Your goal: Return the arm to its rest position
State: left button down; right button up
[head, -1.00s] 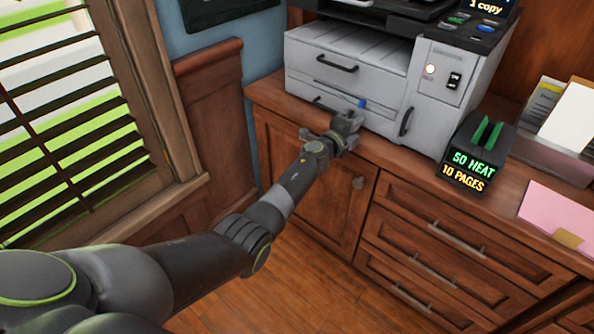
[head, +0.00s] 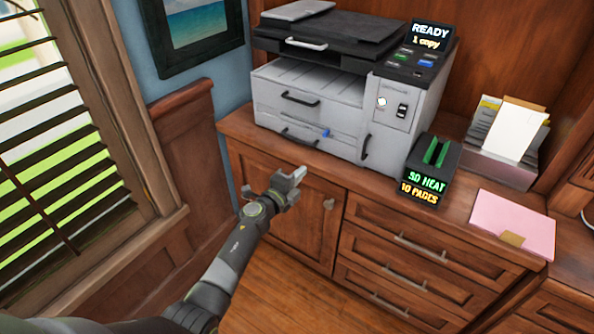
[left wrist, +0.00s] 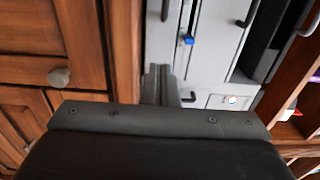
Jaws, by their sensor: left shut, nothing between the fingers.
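My left arm reaches in from the lower left of the head view. Its left gripper (head: 292,178) is shut and empty, in front of the wooden cabinet door and below the printer (head: 345,85). It is apart from the printer's drawers. In the left wrist view the gripper (left wrist: 160,85) points toward the cabinet and the grey printer front (left wrist: 208,40), with the blue tab (left wrist: 188,40) close by. My right gripper is in neither view.
The wooden cabinet (head: 290,215) with a round knob and several drawers stands below the printer. A black stapler-like device (head: 432,170), a paper holder (head: 500,165) and a pink folder (head: 513,225) are on the counter. A window with blinds (head: 60,160) is at the left. Floor shows below.

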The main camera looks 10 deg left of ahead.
pick_arm(q)
jog(key=shift+s+a+f, duration=0.1)
jog(key=shift+s+a, duration=0.15)
jog(key=shift+s, duration=0.15)
